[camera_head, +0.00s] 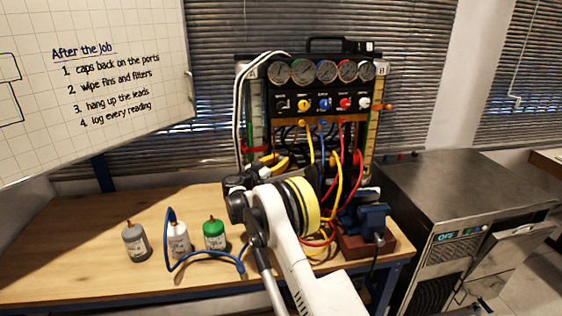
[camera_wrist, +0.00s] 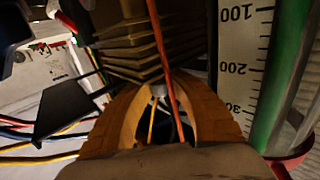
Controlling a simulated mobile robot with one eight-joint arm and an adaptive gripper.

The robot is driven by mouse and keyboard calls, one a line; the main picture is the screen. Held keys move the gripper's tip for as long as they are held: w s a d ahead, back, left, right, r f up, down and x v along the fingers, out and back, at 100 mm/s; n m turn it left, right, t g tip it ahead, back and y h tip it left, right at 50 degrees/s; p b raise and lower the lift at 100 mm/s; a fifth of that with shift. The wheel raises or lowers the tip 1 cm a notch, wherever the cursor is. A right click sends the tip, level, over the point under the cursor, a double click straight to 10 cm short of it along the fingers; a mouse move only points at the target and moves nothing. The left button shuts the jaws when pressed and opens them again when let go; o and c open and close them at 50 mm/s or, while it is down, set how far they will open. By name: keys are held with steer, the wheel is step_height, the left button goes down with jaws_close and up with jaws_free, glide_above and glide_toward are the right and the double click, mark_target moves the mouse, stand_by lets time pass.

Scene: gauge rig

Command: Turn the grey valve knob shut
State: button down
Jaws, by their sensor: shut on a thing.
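My gripper (camera_head: 275,162), with yellow-orange fingers, is low in front of the gauge rig, below its panel and by the left tube. In the wrist view the fingers (camera_wrist: 160,88) curve together below brass-coloured blocks (camera_wrist: 130,45). A small pale grey piece, seemingly part of the grey valve knob (camera_wrist: 158,91), shows between them. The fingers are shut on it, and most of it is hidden. A thin orange-red hose crosses in front of this spot. How far the knob is turned cannot be seen.
A graduated scale (camera_wrist: 240,70) and green tube (camera_wrist: 284,75) stand close to the right of the fingers. Coloured hoses (camera_head: 340,185) hang at the rig's right. Several bottles (camera_head: 178,240) stand on the bench at left. A blue vise-like block (camera_head: 370,218) stands at right.

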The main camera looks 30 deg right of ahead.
steer(key=c, duration=1.2)
jaws_free()
steer(key=v, duration=1.2)
steer(key=shift+s, duration=0.1)
